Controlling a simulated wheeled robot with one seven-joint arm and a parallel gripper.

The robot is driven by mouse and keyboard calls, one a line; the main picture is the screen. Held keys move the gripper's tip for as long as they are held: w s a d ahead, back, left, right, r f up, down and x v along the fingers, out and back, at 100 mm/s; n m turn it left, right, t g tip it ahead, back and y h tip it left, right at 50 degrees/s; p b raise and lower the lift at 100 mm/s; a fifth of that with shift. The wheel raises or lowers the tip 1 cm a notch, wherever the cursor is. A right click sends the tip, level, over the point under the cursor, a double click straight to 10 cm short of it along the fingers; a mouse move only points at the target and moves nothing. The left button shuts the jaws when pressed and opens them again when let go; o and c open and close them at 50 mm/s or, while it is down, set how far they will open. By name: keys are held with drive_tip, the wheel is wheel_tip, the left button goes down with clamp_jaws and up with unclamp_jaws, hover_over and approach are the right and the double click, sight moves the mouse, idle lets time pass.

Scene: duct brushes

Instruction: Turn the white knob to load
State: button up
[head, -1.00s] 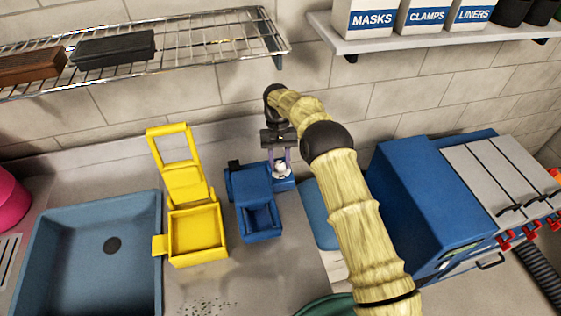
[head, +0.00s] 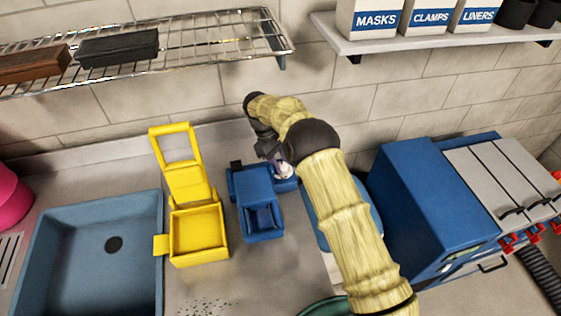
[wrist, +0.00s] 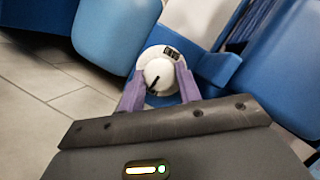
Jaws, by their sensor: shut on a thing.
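The white knob (wrist: 158,75) shows in the wrist view between the two purple fingers of my gripper (wrist: 160,88). It has a dark pointer line and sits on a round white dial plate with a small dark marking at its upper right. My gripper is shut on the knob. In the head view the knob (head: 284,172) is a small white spot on the blue device (head: 262,205), partly hidden by my gripper (head: 277,165). I cannot read the dial's marking.
A yellow open box (head: 198,235) stands left of the blue device, beside a blue sink basin (head: 95,250). A large blue cabinet (head: 420,200) stands to the right. A wire rack (head: 200,55) and a white shelf (head: 430,38) hang above.

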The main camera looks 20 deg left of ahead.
drive_tip(key=shift+d+n, duration=0.15)
drive_tip(key=shift+n, duration=0.25)
drive_tip(key=o, duration=0.7)
drive_tip(key=p+v, duration=0.1)
drive_tip(key=v, duration=1.1)
drive_tip(key=shift+p, duration=0.3)
drive_tip(key=shift+s+f, duration=0.1)
drive_tip(key=shift+s, duration=0.1)
